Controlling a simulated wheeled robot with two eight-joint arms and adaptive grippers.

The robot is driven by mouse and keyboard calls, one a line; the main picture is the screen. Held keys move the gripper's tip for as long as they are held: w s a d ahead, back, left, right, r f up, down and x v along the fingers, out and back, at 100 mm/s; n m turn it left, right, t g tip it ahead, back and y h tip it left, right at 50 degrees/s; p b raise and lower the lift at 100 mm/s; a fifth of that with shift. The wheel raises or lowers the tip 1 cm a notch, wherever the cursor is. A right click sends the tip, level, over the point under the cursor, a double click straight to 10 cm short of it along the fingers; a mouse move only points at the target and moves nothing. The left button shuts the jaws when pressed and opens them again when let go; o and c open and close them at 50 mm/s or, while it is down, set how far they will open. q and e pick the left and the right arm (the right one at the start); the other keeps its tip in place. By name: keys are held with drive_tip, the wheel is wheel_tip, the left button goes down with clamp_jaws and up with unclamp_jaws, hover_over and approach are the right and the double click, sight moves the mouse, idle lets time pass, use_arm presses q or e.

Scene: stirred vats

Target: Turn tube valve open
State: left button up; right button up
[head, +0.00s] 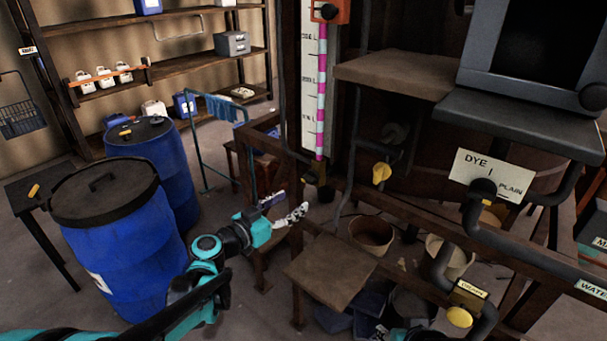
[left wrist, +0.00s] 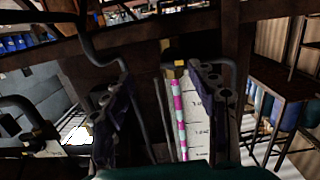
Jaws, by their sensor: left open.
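A tall sight tube (head: 321,95) with pink and pale bands stands against a white scale board. At its foot is a small dark valve with a yellow part (head: 311,176). My left gripper (head: 298,212) is open and empty, below and slightly left of the valve, apart from it. In the left wrist view the picture is upside down; the banded tube (left wrist: 179,120) and the yellow valve part (left wrist: 180,63) show between the two spread fingers of the left gripper (left wrist: 163,85). I cannot tell the valve handle's angle. My right gripper is not seen.
A wooden frame rail (head: 345,185) runs just right of the gripper. A low wooden stand (head: 328,268) is below it. Blue drums (head: 125,250) stand at left. Another yellow valve handle (head: 381,173) and dark pipes are to the right. A dye sign (head: 490,175) hangs at right.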

sight(306, 181)
use_arm(q)
drive_tip(key=shift+t, duration=0.5)
drive_tip(key=x, duration=0.2)
drive_tip(key=b+x, duration=0.1)
drive_tip(key=x, duration=0.2)
drive_tip(key=w+a+r+x, duration=0.1)
drive_tip(key=x, duration=0.2)
drive_tip(key=shift+a, duration=0.1)
drive_tip(key=shift+w+d+r+b, duration=0.1)
drive_tip(key=shift+w+d+b, duration=0.15)
drive_tip(key=shift+w+b, duration=0.05)
drive_tip(key=c, duration=1.2)
